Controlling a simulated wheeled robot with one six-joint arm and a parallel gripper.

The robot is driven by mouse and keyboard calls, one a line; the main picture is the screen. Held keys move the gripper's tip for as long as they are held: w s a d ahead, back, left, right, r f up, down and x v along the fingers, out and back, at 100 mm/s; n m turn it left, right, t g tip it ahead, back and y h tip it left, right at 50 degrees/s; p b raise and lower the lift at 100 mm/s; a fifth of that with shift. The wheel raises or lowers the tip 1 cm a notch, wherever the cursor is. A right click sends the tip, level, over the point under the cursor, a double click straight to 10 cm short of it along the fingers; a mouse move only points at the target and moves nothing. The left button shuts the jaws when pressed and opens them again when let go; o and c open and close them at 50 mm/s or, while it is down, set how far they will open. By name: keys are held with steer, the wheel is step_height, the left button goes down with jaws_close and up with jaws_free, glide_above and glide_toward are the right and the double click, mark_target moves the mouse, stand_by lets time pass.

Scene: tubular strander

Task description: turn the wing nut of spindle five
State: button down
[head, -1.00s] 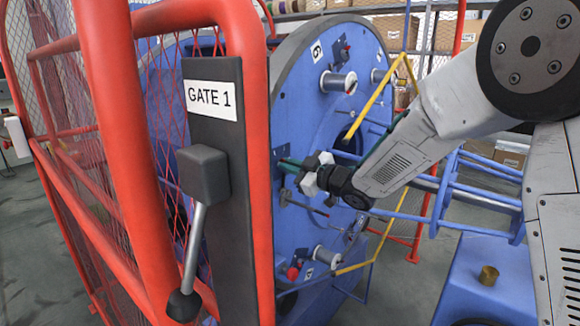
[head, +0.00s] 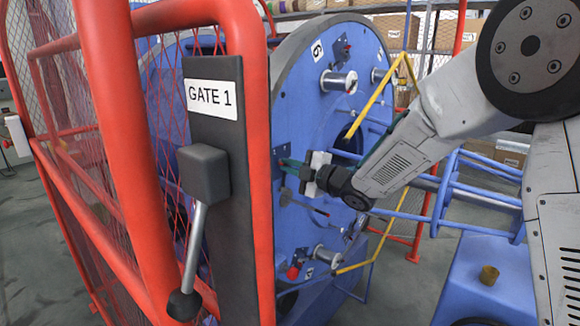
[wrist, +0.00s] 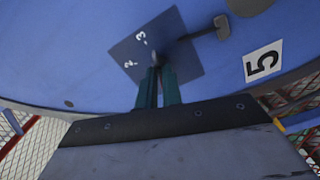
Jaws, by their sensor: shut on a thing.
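The blue disc (head: 330,120) carries the spindles. In the wrist view the label 5 (wrist: 263,62) is on it, right of a dark plate (wrist: 185,62) with small numbers. My gripper (wrist: 158,78) has its green fingers close together, tips at the plate's middle. They are shut on the wing nut, which they hide almost wholly. A dark arm with a block-like end (wrist: 221,27) runs up and right from there. In the head view my gripper (head: 284,163) reaches the disc's face from the right, its tips partly beside the gate post.
The red mesh gate (head: 140,160) and its dark GATE 1 post (head: 245,200) with a lever stand close left of my gripper. Yellow bars (head: 378,105) and blue rods lie near my forearm. Spools (head: 338,81) stick out of the disc.

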steer(key=shift+f+n, duration=0.1)
steer(key=shift+n, duration=1.6)
steer(key=c, duration=1.6)
jaws_free()
steer(key=shift+o, duration=0.2)
steer(key=shift+d, duration=0.1)
steer(key=v, duration=0.7)
steer(key=shift+s+d, duration=0.2)
steer(key=shift+d, duration=0.05)
